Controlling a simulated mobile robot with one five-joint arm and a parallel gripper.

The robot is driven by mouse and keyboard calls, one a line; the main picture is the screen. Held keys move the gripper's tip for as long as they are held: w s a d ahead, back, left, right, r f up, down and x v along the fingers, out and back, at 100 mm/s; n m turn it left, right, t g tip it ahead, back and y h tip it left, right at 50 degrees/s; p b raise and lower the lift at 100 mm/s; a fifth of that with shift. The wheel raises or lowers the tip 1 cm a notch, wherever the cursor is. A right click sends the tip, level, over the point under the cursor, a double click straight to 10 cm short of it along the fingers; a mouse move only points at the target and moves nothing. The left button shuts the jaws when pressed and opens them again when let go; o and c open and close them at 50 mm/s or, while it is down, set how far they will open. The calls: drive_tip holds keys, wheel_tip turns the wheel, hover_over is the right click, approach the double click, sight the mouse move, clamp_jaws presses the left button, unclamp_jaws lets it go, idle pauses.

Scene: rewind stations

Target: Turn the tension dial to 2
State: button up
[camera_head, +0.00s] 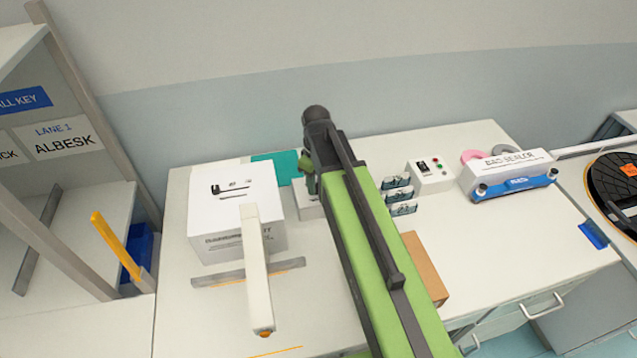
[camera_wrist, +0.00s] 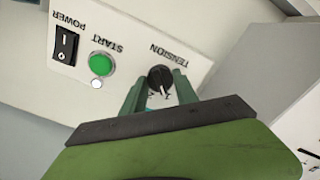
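The tension dial (camera_wrist: 160,77) is a round black knob under the upside-down TENSION label on a white panel (camera_wrist: 120,52) in the wrist view. Its white pointer line points down in the picture, between the small marks below the knob and closer to the 1. My gripper (camera_wrist: 160,82) has its two green fingers apart, one on each side of the dial, with a narrow gap visible. Whether a finger touches it is unclear. In the head view my gripper (camera_head: 308,175) is above a small white box (camera_head: 309,204), mostly hidden behind my arm; the dial is not visible there.
Left of the dial in the wrist view are a green START button (camera_wrist: 101,64) and a black POWER switch (camera_wrist: 66,45). In the head view, a large white box (camera_head: 237,215), a white button box (camera_head: 432,175) and a bag sealer (camera_head: 508,172) share the counter.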

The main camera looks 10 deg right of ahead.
clamp_jaws()
drive_tip(key=shift+d, duration=0.15)
drive_tip(key=shift+m, duration=0.3)
drive_tip(key=m, duration=0.3)
drive_tip(key=shift+m, duration=0.3)
drive_tip(key=m, duration=0.4)
drive_tip(key=shift+m, duration=0.3)
